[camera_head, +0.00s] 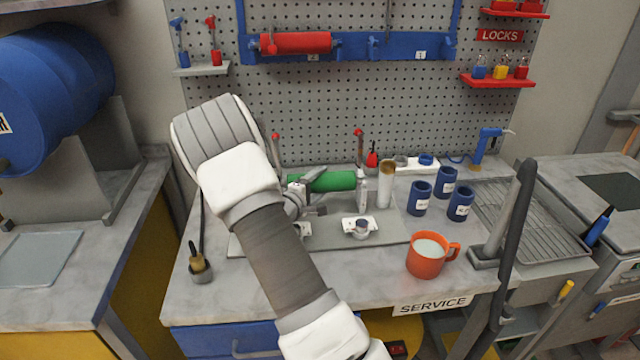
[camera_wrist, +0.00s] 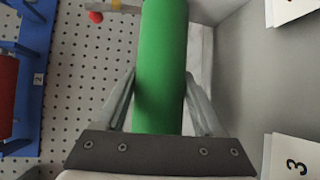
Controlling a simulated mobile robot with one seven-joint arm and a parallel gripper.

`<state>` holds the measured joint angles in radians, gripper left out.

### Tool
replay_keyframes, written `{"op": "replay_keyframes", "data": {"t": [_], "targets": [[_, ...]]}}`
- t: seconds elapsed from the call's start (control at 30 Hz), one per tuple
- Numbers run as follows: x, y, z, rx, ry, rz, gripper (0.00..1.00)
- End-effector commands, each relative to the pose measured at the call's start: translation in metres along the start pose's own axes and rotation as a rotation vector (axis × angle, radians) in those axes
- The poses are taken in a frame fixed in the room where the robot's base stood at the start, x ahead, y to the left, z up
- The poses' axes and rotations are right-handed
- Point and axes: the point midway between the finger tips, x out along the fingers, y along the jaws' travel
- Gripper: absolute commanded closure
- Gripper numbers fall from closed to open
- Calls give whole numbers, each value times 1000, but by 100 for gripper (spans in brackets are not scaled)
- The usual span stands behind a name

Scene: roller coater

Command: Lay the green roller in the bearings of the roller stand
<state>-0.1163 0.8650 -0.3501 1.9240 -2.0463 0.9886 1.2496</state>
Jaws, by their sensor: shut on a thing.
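The green roller (camera_head: 335,181) is held level above the back part of the bench in the head view. It fills the middle of the wrist view (camera_wrist: 161,60), between the fingers of my gripper (camera_wrist: 160,105). My gripper is shut on the roller, and my arm hides its left end in the head view. The roller stand (camera_head: 390,232) is a grey plate with pale bearing blocks. The right block (camera_head: 360,226) shows clearly; the left one (camera_head: 303,230) is partly hidden by my arm. The roller is behind these blocks in the picture; I cannot tell its exact height.
Red-knobbed levers (camera_head: 358,135) rise near the roller. Dark blue jars (camera_head: 420,198) and an orange mug (camera_head: 425,262) stand to the right. A red roller (camera_head: 296,43) hangs on a blue rack (camera_head: 380,48).

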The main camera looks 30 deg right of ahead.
Motion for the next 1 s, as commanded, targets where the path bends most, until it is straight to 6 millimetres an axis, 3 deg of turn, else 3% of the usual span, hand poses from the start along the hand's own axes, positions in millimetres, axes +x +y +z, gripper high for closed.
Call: {"op": "replay_keyframes", "data": {"t": [0.53, 0.57, 0.7, 1.0], "targets": [[0, -2, 0, 1, 0, 1, 79], [0, -2, 0, 1, 0, 0, 27], [0, -2, 0, 1, 0, 0, 2], [-2, -4, 0, -1, 1, -3, 0]]}}
